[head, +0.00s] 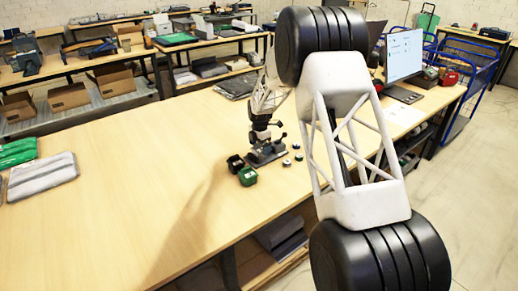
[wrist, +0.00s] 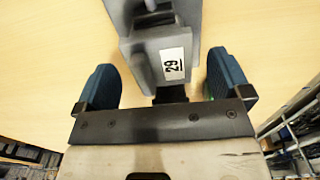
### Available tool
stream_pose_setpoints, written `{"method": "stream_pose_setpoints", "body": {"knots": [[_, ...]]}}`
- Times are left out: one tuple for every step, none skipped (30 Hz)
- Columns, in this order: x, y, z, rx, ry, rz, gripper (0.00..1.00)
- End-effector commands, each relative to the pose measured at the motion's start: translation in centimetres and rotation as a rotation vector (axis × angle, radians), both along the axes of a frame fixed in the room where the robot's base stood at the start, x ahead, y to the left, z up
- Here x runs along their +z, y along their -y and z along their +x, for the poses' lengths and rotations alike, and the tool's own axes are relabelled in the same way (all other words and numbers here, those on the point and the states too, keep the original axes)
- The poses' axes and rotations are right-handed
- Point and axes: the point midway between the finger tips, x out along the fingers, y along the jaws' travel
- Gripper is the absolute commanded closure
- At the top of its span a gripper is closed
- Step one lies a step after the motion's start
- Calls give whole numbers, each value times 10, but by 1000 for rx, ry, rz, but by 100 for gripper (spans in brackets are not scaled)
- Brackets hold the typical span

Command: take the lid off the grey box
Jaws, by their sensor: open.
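My gripper (wrist: 162,68) is open, with a blue fingertip on each side of the picture in the wrist view. A grey box-like thing (wrist: 140,52) lies between and beyond the fingers, with a white label (wrist: 174,66) reading 29. Gaps show between it and both fingers at the front. I cannot tell where a lid ends and the box begins. In the head view the end of my arm reaches down over the table, and a small dark grey thing (head: 268,154) is below it; its details are too small to tell.
A green-topped dark item (head: 248,176) and a black item (head: 235,163) stand near my gripper, with small round pieces (head: 286,162) to the right. Folded grey (head: 42,176) and green (head: 18,151) packs lie at the far left. The wooden table (head: 130,200) is otherwise clear there.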

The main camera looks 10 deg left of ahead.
Motion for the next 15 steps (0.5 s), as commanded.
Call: {"method": "stream_pose_setpoints", "body": {"knots": [[0,0,0,0,0,0,4],[0,0,0,0,0,0,4],[0,0,0,0,0,0,4],[0,0,0,0,0,0,4],[0,0,0,0,0,0,4],[0,0,0,0,0,0,4],[0,0,0,0,0,0,4],[0,0,0,0,0,0,4],[0,0,0,0,0,0,4],[0,0,0,0,0,0,4],[0,0,0,0,0,0,4],[0,0,0,0,0,0,4],[0,0,0,0,0,0,9],[0,0,0,0,0,0,13],[0,0,0,0,0,0,20]]}}
